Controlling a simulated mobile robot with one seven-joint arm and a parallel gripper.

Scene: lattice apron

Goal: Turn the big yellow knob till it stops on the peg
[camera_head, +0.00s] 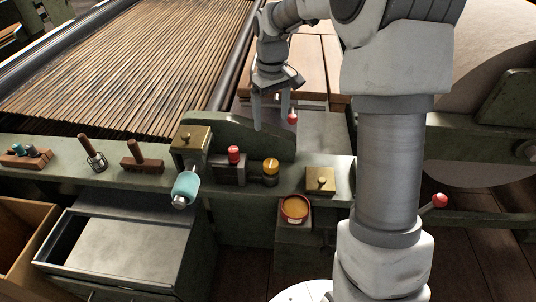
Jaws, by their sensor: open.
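A yellow-topped knob (270,166) sits on a dark fitting on the green bench ledge, right of a red-capped knob (234,154). It looks like the task's big yellow knob, though it is small in this view. I cannot make out the peg. My gripper (271,117) hangs with its fingers pointing down, above and behind the yellow knob, near the raised green plate. Its fingers are apart with nothing between them. It is clear of the yellow knob.
A brass box (191,140) with a teal roller (185,188) stands left. A brass plate (321,180) and a round tin of orange stuff (294,209) are right. Wooden-handled tools (141,158) line the ledge. Another red knob (292,117) is close beside my gripper.

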